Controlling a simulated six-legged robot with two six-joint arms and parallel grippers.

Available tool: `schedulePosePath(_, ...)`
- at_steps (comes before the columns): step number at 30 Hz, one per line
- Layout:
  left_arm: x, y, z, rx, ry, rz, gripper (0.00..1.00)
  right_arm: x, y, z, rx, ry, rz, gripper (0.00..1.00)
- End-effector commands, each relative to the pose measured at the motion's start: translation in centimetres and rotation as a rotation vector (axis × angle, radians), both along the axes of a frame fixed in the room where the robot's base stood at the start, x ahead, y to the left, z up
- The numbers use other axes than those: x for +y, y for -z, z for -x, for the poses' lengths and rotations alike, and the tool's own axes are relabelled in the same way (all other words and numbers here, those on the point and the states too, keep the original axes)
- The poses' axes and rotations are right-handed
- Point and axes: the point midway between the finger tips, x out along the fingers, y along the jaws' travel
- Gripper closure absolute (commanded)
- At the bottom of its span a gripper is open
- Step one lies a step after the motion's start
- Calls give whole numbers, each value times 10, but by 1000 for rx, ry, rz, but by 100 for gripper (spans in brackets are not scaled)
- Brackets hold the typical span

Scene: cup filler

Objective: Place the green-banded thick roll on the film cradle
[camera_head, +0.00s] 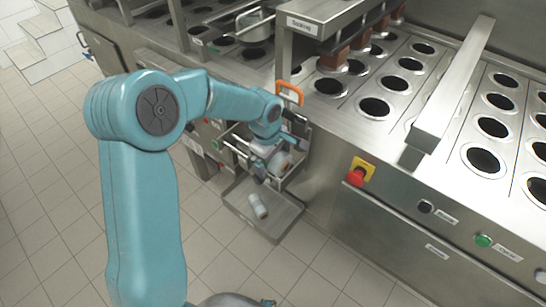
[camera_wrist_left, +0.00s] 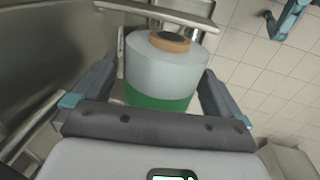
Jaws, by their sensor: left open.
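The green-banded thick roll (camera_wrist_left: 165,70) is pale, with a brown core and a wide green band at the end near my wrist. In the head view the roll (camera_head: 279,163) sits in the film cradle, a metal frame (camera_head: 237,147) on the machine's side. Metal bars of the cradle (camera_wrist_left: 158,16) show beyond and beside the roll in the wrist view. My left gripper (camera_head: 270,149) is open, its fingers (camera_wrist_left: 156,72) on either side of the roll. I cannot tell whether the fingers touch it. My right gripper is not in view.
A metal tray (camera_head: 243,211) below the cradle holds a smaller pale roll (camera_head: 258,206) lying down. The machine front with a red button (camera_head: 355,177) stands to the right. The tiled floor is clear.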

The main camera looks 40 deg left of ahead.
Motion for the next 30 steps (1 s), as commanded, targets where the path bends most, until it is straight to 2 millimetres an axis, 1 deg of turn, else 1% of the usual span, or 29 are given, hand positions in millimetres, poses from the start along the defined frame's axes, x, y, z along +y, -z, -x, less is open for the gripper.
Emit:
schedulePosePath(1,0,-7,0,-2,0,-1,0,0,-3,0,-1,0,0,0)
schedulePosePath(2,0,-10,1,-4,0,-1,0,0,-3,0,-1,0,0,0)
schedulePosePath(5,1,-31,4,-6,0,-1,0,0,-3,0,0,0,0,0)
schedulePosePath(9,1,-65,10,-7,0,-1,0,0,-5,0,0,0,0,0)
schedulePosePath(12,2,-87,14,-6,-1,0,0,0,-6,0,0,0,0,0)
schedulePosePath(15,2,-103,17,-3,1,-1,0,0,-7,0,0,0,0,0)
schedulePosePath(18,2,-114,19,-2,0,-1,0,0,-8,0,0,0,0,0)
schedulePosePath(21,2,-119,20,-1,0,0,0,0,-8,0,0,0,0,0)
schedulePosePath(30,2,-120,21,0,0,0,0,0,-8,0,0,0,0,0)
